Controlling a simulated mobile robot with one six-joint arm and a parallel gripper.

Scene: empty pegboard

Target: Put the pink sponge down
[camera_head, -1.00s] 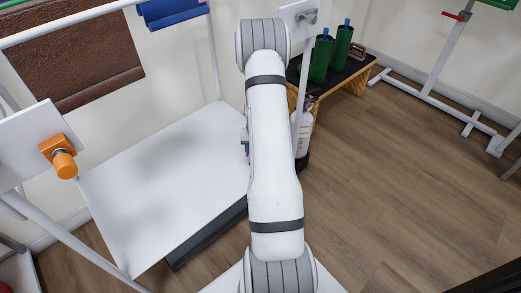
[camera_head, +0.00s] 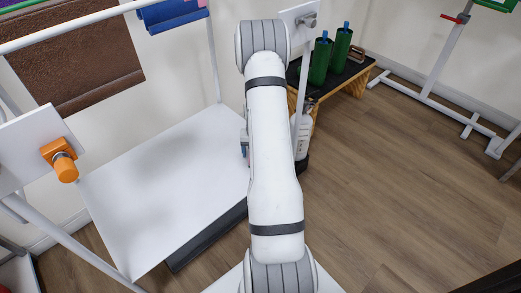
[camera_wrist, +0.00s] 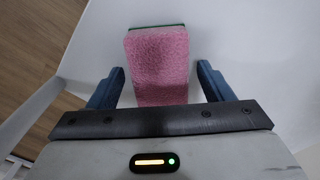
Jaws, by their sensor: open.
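The pink sponge (camera_wrist: 158,60) has a dark green layer along its far edge. In the wrist view it lies on the white table (camera_wrist: 235,35), between the two blue fingers of my gripper (camera_wrist: 160,69). The fingers are spread wide, with a gap on each side of the sponge, and they do not touch it. In the head view my arm hides the sponge and most of the gripper. The white table (camera_head: 165,185) shows to the left of my arm there.
The visible table top is bare. A white panel with an orange knob (camera_head: 65,165) stands at the left. A blue tray (camera_head: 172,14) hangs at the back. Green cylinders (camera_head: 320,60) stand on a dark bench behind. Open wooden floor (camera_head: 400,180) lies to the right.

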